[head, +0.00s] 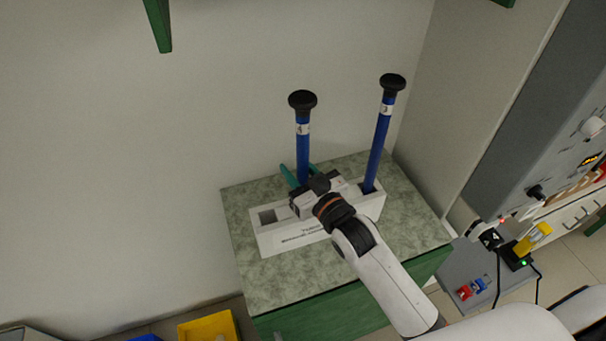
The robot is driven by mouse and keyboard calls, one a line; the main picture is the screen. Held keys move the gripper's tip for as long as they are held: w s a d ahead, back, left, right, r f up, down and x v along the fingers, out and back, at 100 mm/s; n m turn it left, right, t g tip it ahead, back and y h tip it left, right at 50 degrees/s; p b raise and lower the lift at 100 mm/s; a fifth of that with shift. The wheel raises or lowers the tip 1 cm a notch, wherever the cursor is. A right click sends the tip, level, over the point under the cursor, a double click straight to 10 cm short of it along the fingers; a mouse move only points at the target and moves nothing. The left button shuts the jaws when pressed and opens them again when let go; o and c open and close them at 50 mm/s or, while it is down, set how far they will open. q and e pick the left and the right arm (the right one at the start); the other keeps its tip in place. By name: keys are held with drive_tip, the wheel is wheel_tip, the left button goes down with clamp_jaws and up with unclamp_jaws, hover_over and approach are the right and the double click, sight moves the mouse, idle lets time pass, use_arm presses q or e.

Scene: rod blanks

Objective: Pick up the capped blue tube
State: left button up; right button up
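Two blue tubes with round black caps stand upright in a white holder (268,240) on a small table. The left blue tube (303,150) has a white label that reads 4. The right blue tube (379,145) has a label that reads 3 and leans slightly in the picture. My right gripper (298,167) is low at the left tube, its teal fingers on either side of it. A gap shows between the left finger and the tube, so the gripper looks open. The gripper body hides the tube's foot and the middle of the holder. My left gripper is out of view.
The table top (410,225) is speckled green and clear around the holder. The holder has an empty square hole (268,216) at its left. A grey cabinet with a yellow-handled device (533,239) stands at right. A yellow bin (208,328) is at the bottom left.

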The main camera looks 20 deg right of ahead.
clamp_jaws()
